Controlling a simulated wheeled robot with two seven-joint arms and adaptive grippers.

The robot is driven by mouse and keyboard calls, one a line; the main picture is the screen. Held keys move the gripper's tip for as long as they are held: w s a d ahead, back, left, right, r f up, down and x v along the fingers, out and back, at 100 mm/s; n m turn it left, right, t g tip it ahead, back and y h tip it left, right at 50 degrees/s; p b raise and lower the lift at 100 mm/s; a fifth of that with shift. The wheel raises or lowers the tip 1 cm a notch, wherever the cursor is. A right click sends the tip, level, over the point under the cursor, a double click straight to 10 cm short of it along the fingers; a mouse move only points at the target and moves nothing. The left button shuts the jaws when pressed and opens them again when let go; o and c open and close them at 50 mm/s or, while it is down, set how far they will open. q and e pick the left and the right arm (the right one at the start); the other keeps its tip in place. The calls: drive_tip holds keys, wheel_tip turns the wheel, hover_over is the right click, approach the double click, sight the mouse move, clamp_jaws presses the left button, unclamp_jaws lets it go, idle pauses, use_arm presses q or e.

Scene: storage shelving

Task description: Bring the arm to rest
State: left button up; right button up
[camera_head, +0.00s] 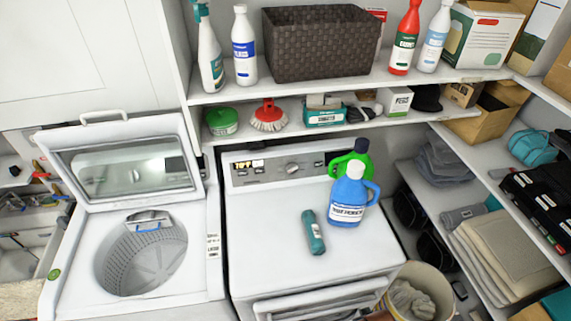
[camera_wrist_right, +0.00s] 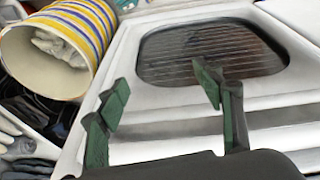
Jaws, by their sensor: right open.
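My right gripper (camera_wrist_right: 161,90) shows in the right wrist view with its two green-tipped fingers spread wide apart. Nothing is between the fingers. Behind them is a white appliance front with a dark ribbed window (camera_wrist_right: 212,52); I cannot tell the exact distance, but no contact shows. I cannot make out either gripper in the head view. My left gripper shows in neither view.
A striped bin (camera_wrist_right: 85,40) holding pale cloth stands left of the fingers.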

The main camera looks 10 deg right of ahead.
wheel_tip(320, 180, down, 18)
drive_tip(key=s+b, duration=0.3)
drive_tip(key=s+f+g+b, duration=0.1)
drive_tip(key=s+f+b, duration=0.2)
drive_tip(key=s+f, duration=0.6)
drive_tip(key=s+a+f+n+g+b, duration=0.1)
drive_tip(key=s+f+b, duration=0.3)
drive_tip(key=s+f, duration=0.6)
wheel_tip(320, 180, down, 8)
drive_tip(key=shift+s+f, duration=0.15)
drive_tip(key=shift+s, duration=0.05)
